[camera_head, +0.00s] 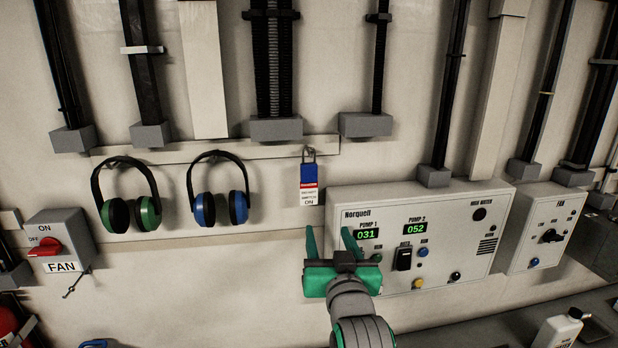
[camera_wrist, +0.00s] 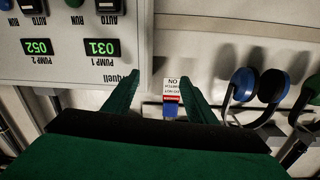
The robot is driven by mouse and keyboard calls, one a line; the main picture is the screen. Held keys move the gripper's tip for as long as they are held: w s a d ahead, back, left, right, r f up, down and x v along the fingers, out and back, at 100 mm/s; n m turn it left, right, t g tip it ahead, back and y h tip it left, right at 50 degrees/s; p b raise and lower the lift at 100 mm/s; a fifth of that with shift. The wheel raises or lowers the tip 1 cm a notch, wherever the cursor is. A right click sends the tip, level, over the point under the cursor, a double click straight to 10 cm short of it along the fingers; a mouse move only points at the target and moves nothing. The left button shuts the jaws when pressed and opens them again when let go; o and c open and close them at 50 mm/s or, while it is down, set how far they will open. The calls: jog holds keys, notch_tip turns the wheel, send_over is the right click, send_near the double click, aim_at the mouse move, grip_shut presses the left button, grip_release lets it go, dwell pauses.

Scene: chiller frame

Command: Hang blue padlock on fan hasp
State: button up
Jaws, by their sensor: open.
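The blue padlock (camera_head: 309,172) hangs by its shackle from a hook on the pale wall rail, with a red and white tag below its body. In the wrist view the padlock (camera_wrist: 171,109) shows upside down between the fingers, beyond their tips. My gripper (camera_head: 328,240) is open and empty, just below the padlock and apart from it. Its green fingers also show in the wrist view (camera_wrist: 160,88). The grey FAN switch box (camera_head: 58,238) with a red rotary handle is at the far left. A thin metal hasp (camera_head: 75,284) hangs below its FAN label.
Green earmuffs (camera_head: 127,212) and blue earmuffs (camera_head: 218,205) hang left of the padlock. The Norquell pump panel (camera_head: 440,235) juts out close to the right of my gripper. A white bottle (camera_head: 558,329) stands at lower right. The wall below the earmuffs is clear.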

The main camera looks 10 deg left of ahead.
jog(key=n, duration=0.2)
send_near(310, 173)
jog(key=shift+y, duration=0.4)
jog(key=x, duration=0.2)
jog(key=d+x, duration=0.1)
jog(key=x, duration=0.2)
jog(key=shift+w+a, duration=0.1)
jog(key=shift+w, duration=0.4)
jog(key=shift+a+x, duration=0.2)
jog(key=shift+x, duration=1.15)
jog(key=shift+a+x, duration=0.2)
jog(key=shift+x, duration=1.15)
jog(key=shift+s+f, duration=0.1)
jog(key=shift+s, duration=0.05)
jog(key=c, duration=1.3)
